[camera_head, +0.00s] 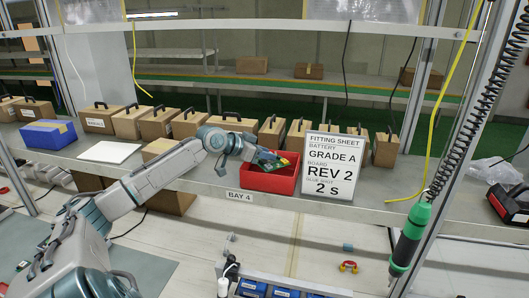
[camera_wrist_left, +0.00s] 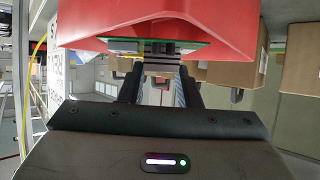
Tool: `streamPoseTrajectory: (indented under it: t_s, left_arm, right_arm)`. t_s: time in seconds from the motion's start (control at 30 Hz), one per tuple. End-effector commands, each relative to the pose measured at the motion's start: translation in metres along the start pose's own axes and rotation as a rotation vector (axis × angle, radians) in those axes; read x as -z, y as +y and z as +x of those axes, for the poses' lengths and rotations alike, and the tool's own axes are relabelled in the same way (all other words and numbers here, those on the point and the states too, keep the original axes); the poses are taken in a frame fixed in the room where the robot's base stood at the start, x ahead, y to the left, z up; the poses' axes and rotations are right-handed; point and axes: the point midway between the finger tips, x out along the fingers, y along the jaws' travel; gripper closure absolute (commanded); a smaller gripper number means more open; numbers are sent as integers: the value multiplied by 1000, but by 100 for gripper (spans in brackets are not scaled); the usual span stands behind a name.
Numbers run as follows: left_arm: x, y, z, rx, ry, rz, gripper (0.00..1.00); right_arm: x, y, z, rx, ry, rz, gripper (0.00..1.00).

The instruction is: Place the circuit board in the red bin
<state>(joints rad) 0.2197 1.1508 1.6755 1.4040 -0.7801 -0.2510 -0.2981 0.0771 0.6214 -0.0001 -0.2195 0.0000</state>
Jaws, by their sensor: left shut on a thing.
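The red bin (camera_head: 271,181) stands on the shelf near the middle of the head view, just left of the fitting sheet. My left gripper (camera_head: 259,156) is at the bin's opening and is shut on the green circuit board (camera_head: 274,160). In the left wrist view the gripper fingers (camera_wrist_left: 160,92) hold the board (camera_wrist_left: 150,46) by its edge. The board is seen edge-on there, against the red bin (camera_wrist_left: 215,30). Whether the board touches the bin's floor cannot be told. My right gripper does not show.
The fitting sheet (camera_head: 331,169) stands right beside the bin. Several brown boxes (camera_head: 187,123) line the shelf behind, and a blue box (camera_head: 48,132) sits at the left. A green-handled screwdriver (camera_head: 409,238) hangs at the right. The shelf right of the sheet has free room.

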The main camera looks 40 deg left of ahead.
Motion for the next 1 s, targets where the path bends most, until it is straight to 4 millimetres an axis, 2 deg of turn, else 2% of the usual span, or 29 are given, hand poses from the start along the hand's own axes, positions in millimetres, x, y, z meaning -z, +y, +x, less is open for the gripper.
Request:
streamPoseTrajectory:
  t_s: [0.13, 0.53, 0.57, 0.63, 0.67, 1.0]
  left_arm:
    - [-3, 0, 2, 0, 1, 0, 100]
    - [-10, 0, 6, 0, 1, 1, 100]
    - [-10, 0, 6, 0, 0, 0, 64]
    - [-10, 0, 6, 0, 0, 1, 50]
    - [-10, 0, 6, 0, 0, 0, 48]
    - [-5, 0, 3, 0, 0, 1, 48]
  right_arm:
    - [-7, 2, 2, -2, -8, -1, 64]
    - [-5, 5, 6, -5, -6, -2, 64]
    - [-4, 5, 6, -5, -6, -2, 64]
    - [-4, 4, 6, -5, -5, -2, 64]
    - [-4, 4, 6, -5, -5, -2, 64]
    - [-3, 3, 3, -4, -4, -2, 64]
